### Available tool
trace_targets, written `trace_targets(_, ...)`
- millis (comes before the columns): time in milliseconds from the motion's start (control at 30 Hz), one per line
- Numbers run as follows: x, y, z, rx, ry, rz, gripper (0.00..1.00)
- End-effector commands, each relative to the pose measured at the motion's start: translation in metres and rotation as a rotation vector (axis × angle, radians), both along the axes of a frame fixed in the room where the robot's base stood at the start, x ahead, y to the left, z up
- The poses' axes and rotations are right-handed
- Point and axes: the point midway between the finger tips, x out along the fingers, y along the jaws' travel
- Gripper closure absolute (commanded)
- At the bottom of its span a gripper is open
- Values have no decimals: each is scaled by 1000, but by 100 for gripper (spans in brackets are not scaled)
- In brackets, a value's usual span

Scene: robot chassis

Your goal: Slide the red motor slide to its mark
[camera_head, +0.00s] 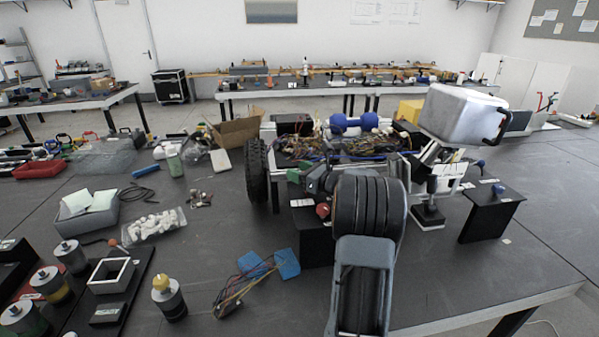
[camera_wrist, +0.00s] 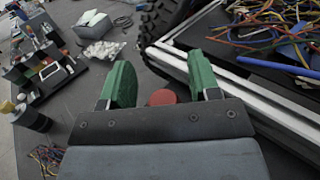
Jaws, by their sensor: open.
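The red motor slide's round knob (camera_head: 323,210) shows on the near side of the chassis, at a dark block left of my arm. In the wrist view the red knob (camera_wrist: 162,97) lies low between my fingers, partly hidden by the gripper body. My gripper (camera_wrist: 160,65) is open, with one green finger on each side of the knob. I cannot tell whether either finger touches it. In the head view my arm hides most of the gripper. I cannot make out the mark.
The chassis holds tangled wires (camera_head: 360,146) behind a metal rail (camera_wrist: 205,82). A black wheel (camera_head: 257,172) stands left of the knob. A black stand (camera_head: 490,212) is at right.

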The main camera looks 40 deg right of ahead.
Motion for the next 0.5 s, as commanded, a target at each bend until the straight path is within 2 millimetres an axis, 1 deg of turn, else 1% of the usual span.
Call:
trace_targets(167,-1,-1,0,0,0,0,44)
trace_targets(267,-6,-3,0,-1,0,-1,44)
trace_targets(367,-19,-8,0,-1,0,-4,44)
trace_targets(500,-45,-17,0,-1,-1,-6,44)
